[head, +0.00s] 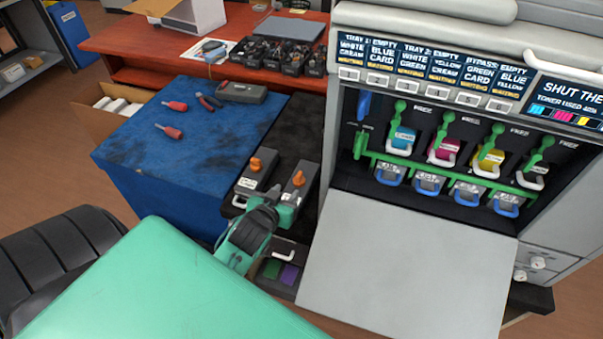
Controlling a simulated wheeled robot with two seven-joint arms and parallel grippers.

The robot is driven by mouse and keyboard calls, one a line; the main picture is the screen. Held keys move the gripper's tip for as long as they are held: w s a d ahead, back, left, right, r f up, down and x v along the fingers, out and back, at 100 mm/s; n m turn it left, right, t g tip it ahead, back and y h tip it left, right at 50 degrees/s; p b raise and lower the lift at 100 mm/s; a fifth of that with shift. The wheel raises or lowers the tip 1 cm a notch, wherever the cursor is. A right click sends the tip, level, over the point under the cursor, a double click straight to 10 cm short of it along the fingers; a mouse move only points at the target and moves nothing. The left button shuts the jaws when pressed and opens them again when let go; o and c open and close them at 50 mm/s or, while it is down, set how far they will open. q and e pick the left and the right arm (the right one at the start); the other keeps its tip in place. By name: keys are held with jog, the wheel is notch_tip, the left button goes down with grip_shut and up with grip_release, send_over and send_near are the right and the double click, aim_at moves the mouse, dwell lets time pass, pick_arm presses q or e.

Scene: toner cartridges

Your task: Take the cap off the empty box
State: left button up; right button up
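The left box (249,184) has an upright orange cap (256,165), and the right box (301,188) has another orange cap (298,179). The label print is too small to read, so I cannot tell which box is the empty one. My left gripper (286,205) is at the near side of the boxes, close to the right one and below its cap. Its fingertips are not clear, and I see nothing held. My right gripper is out of view.
The printer's grey door (408,265) lies folded down to the right, below green-levered toner cartridges (443,148). Screwdrivers (170,131), pliers (209,102) and a grey case (241,92) lie on the blue bench top (180,150). A red table (130,42) stands behind.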

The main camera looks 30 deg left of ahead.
aim_at(298, 176)
pick_arm(q)
jog(key=x, duration=0.6)
jog(key=shift+w+a+f, duration=0.1)
jog(key=shift+w+f, duration=0.05)
jog(key=shift+w, duration=0.05)
jog(key=p+x, duration=0.1)
jog(key=x, duration=0.3)
jog(key=shift+w+a+f, duration=0.15)
jog(key=shift+w+a, duration=0.05)
jog(key=shift+w, duration=0.15)
jog(key=shift+w+a+f, duration=0.1)
jog(key=shift+w+f, duration=0.2)
jog(key=shift+w, duration=0.15)
jog(key=shift+c, duration=0.7)
jog(key=c, duration=0.7)
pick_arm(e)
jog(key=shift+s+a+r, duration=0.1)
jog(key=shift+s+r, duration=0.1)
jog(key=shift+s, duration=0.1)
